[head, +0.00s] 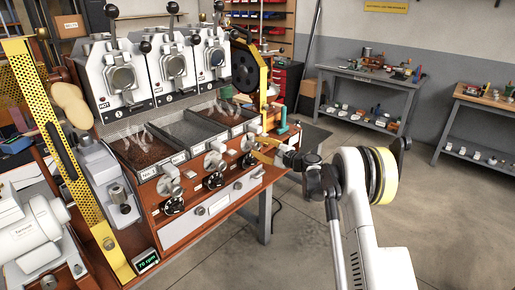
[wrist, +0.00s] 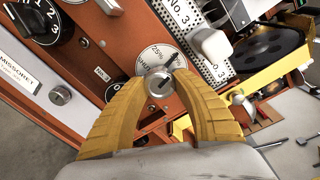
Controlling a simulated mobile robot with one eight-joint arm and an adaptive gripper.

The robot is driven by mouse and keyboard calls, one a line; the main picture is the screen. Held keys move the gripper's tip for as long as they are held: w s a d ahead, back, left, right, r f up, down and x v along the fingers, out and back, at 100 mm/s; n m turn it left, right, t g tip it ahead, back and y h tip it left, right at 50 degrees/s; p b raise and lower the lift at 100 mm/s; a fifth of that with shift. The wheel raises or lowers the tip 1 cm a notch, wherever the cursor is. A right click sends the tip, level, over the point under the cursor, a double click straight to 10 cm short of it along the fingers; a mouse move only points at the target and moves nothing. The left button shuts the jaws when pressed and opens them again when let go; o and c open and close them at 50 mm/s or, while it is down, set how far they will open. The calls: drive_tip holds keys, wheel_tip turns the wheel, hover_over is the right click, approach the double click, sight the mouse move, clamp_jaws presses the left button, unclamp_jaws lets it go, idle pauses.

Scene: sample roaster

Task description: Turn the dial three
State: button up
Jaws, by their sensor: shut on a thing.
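Dials two (head: 214,180) and one (head: 172,204) sit to the left. A yellow perforated guard (head: 70,170) stands at left. Open floor (head: 290,240) lies to the right of the roaster.

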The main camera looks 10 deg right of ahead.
drive_tip(key=shift+m, duration=0.8)
drive_tip(key=o, duration=1.2)
drive_tip(key=shift+s, duration=0.1)
drive_tip(key=v, duration=1.2)
drive_tip(key=shift+d+f, duration=0.1)
